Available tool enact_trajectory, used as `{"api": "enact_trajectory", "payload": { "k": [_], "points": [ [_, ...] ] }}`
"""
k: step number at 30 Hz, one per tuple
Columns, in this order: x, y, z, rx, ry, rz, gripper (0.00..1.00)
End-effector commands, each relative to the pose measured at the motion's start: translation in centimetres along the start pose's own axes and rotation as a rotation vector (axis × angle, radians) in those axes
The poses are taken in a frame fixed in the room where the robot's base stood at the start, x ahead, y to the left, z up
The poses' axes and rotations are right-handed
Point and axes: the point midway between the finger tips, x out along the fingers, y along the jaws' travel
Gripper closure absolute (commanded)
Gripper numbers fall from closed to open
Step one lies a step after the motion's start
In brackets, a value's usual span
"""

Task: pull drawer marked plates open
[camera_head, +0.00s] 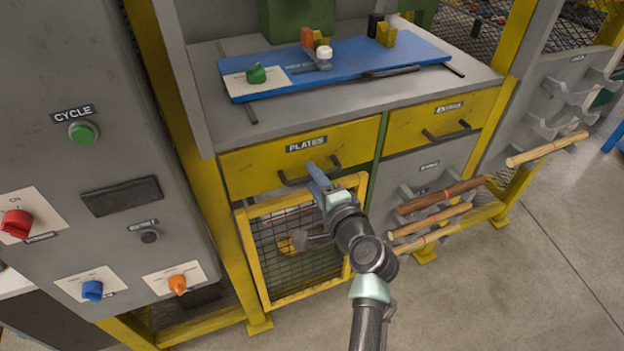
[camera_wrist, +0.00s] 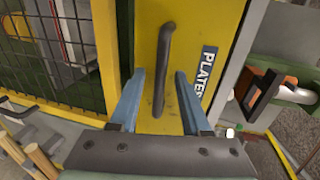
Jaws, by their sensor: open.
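The yellow drawer (camera_head: 245,172) marked PLATES looks closed, its front flush below the worktop. Its label (camera_head: 306,144) sits above a dark bar handle (camera_head: 291,181). My gripper (camera_head: 318,170) is at the handle with its blue fingers pointing at the drawer front. In the wrist view the drawer front (camera_wrist: 205,25) fills the middle, and the handle (camera_wrist: 166,45) runs between the two open fingers of my gripper (camera_wrist: 160,76). A gap shows on each side of the handle. I cannot tell how deep the fingers reach around it. In the head view they cover part of it.
A second yellow drawer (camera_head: 462,112) is to the right. A yellow-framed mesh door (camera_head: 262,262) is below the drawer. Wooden rods (camera_head: 430,222) on a rack stick out at the right. A grey control cabinet (camera_head: 100,165) stands at the left. The floor (camera_head: 520,290) at front right is clear.

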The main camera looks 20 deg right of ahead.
Motion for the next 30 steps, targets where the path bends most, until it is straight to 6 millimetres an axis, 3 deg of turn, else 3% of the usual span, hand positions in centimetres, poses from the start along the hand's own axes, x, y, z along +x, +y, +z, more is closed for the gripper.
{"api": "enact_trajectory", "payload": {
  "k": [6,14,22,30],
  "points": [
    [1.39,-0.01,0.03,-0.001,-0.001,0.000,0.53],
    [1.45,-0.04,0.03,-0.001,-0.001,0.000,0.53],
    [1.43,-0.03,0.02,-0.001,0.000,0.000,0.98],
    [1.42,-0.03,0.01,-0.001,0.000,0.000,1.00]
  ]
}}
